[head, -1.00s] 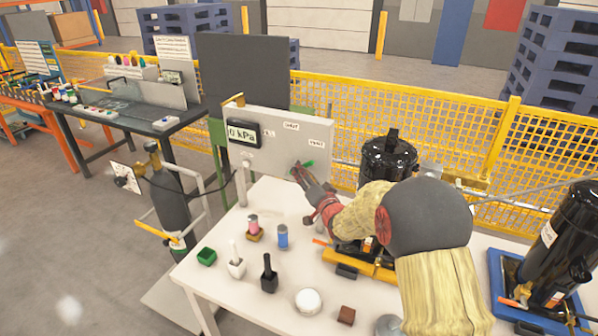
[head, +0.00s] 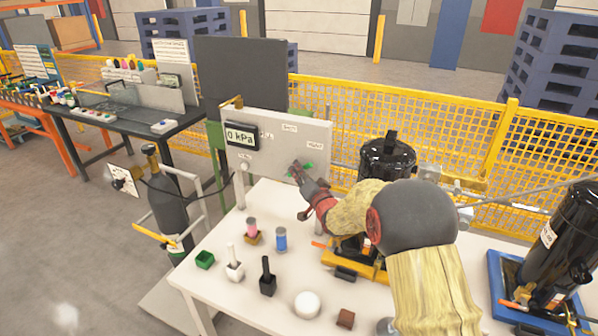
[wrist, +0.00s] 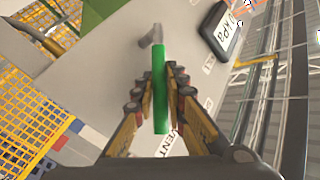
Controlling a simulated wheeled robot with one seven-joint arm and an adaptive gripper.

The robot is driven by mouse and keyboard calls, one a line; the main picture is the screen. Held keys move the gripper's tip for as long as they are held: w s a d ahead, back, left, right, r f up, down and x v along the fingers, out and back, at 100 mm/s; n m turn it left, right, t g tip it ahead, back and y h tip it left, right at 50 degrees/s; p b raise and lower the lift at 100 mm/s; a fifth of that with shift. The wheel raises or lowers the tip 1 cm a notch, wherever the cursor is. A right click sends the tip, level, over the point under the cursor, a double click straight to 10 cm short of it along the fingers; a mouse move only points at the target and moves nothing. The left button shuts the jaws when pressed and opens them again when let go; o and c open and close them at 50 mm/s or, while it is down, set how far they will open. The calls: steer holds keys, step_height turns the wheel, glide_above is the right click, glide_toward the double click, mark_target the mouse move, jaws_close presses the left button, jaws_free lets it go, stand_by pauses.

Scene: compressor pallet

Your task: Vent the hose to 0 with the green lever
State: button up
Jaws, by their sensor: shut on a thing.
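The green lever (wrist: 160,88) stands out from the light grey panel (wrist: 105,75) between my fingers in the wrist view. My gripper (wrist: 160,92) is shut on the lever, with a finger on each side. In the head view my gripper (head: 297,170) is at the panel's lower right, and only a bit of the green lever (head: 308,166) shows past it. The display (head: 241,134) on the panel reads 0 kPa. A "VENT" label (wrist: 178,138) is near the lever, partly covered by my finger.
A black compressor (head: 388,160) stands close to my arm. A gas cylinder (head: 170,205) is left of the table.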

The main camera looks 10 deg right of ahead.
jaws_close()
stand_by(0.3)
